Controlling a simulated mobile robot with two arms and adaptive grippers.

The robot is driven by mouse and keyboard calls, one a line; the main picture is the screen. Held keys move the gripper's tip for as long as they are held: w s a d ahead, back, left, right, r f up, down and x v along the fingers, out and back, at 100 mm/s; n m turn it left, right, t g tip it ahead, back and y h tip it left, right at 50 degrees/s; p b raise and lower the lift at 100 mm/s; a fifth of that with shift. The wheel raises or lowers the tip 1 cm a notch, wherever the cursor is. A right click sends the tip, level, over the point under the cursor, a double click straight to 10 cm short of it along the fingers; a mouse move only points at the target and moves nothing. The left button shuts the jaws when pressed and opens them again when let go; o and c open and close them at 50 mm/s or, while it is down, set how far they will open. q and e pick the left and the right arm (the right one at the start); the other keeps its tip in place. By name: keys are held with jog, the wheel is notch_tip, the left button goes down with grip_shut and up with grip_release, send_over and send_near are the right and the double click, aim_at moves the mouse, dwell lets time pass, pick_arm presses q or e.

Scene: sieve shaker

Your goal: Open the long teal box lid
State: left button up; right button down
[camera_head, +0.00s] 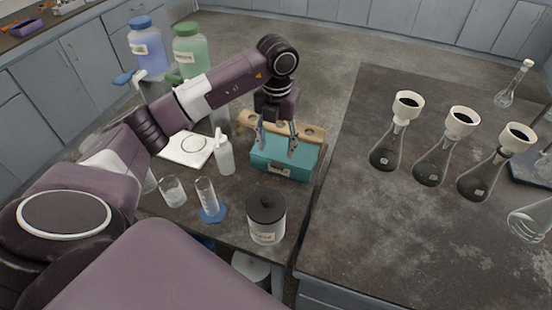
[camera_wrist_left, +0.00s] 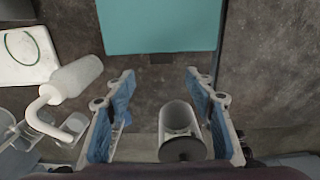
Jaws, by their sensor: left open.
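The long teal box (camera_head: 285,158) stands on the dark table at the right end of the left bench, with a label on its front. Its lid looks closed. My left gripper (camera_head: 278,146) is above the box, pointing down, open and empty; whether its fingertips touch the lid cannot be told. In the left wrist view the box's flat teal top (camera_wrist_left: 162,27) fills the upper middle, beyond the two spread fingers of the left gripper (camera_wrist_left: 160,85). My right gripper is not in view.
A white squeeze bottle (camera_head: 224,156) stands left of the box, and a dark-lidded jar (camera_head: 266,218) stands in front. A wooden rack (camera_head: 310,132) is behind the box. Several flasks with funnels (camera_head: 430,160) stand on the right table, across a gap.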

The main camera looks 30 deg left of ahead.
aim_at(277, 167)
pick_arm(q)
notch_tip(277, 167, down, 7)
jog(key=shift+d+r+p, duration=0.1)
jog(key=shift+p, duration=0.6)
grip_shut()
